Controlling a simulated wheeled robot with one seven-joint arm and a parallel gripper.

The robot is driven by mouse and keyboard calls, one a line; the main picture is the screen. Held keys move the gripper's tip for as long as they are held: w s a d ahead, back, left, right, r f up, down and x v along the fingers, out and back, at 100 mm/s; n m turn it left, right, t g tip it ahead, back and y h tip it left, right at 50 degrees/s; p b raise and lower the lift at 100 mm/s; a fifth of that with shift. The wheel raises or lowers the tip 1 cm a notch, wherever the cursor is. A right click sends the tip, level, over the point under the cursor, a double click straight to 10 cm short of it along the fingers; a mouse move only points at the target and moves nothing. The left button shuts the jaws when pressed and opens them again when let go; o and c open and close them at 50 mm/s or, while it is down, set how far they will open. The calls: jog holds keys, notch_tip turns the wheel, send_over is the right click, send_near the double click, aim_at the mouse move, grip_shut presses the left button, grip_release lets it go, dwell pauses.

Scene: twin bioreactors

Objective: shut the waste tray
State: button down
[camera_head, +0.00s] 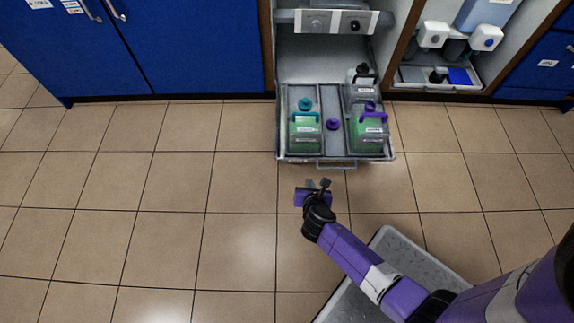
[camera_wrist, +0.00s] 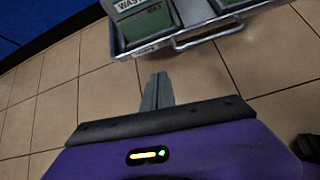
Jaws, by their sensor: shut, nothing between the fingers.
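The grey waste tray (camera_head: 337,157) is pulled out of its bay between the cabinets, over the tiled floor. It holds a green container with a teal cap (camera_head: 305,132) on the left and one with a purple cap (camera_head: 368,132) on the right. A metal handle (camera_head: 337,165) runs along its front; in the wrist view the tray's handle bar (camera_wrist: 208,37) is at the top. My gripper (camera_head: 322,183) is in front of the tray, just short of the handle and apart from it. In the wrist view its fingers (camera_wrist: 158,88) are together and empty.
Blue cabinets (camera_head: 170,45) stand on the left. A right bay holds white-capped bottles and a small tray (camera_head: 440,86). A purple cap (camera_head: 333,124) sits in the tray's middle section, and a dark-capped container (camera_head: 362,92) stands behind. The floor (camera_head: 150,220) on the left is clear.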

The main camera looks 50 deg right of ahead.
jog(key=n+b, duration=0.1)
jog(key=b, duration=0.6)
send_near(308, 161)
jog(key=shift+x, duration=2.9)
jog(key=shift+w+r, duration=0.1)
jog(key=shift+w, duration=0.05)
